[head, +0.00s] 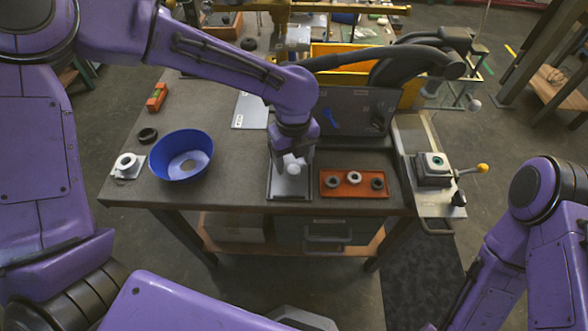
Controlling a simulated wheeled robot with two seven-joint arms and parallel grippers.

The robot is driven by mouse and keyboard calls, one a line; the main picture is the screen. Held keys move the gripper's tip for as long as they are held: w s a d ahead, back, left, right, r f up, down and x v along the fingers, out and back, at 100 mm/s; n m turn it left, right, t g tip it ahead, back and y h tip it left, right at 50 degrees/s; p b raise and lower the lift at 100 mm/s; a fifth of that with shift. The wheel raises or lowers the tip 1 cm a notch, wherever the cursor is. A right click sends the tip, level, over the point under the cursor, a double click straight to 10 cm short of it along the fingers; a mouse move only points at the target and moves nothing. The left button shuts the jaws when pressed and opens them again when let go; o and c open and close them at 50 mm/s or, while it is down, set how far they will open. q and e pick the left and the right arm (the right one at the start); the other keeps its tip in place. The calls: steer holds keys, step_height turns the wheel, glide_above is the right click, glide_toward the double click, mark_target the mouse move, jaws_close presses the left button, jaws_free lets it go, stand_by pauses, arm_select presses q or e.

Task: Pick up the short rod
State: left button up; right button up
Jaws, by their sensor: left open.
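My left gripper (291,162) points down over a small grey tray (275,192) near the table's front edge. It is open, though its fingers are small and partly hidden by my wrist. A pale rounded piece (294,169) shows just below the wrist; I cannot tell whether it is a lamp part or part of the gripper. I cannot make out the short rod; the gripper and wrist cover much of the tray. My right arm shows at the lower right, with its gripper out of view.
A blue bowl (164,167) stands left, beside a black ring (147,135) and a white ring on a pad (126,161). A red tray (352,191) with three rings is right of the grey tray. A yellow-knobbed lever fixture (435,169) stands at the right edge.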

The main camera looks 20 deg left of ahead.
mark_target(294, 169)
arm_select(q)
step_height(294, 169, down, 4)
steer(key=shift+f, duration=0.15)
steer(key=c, duration=1.1)
steer(key=shift+c, duration=0.2)
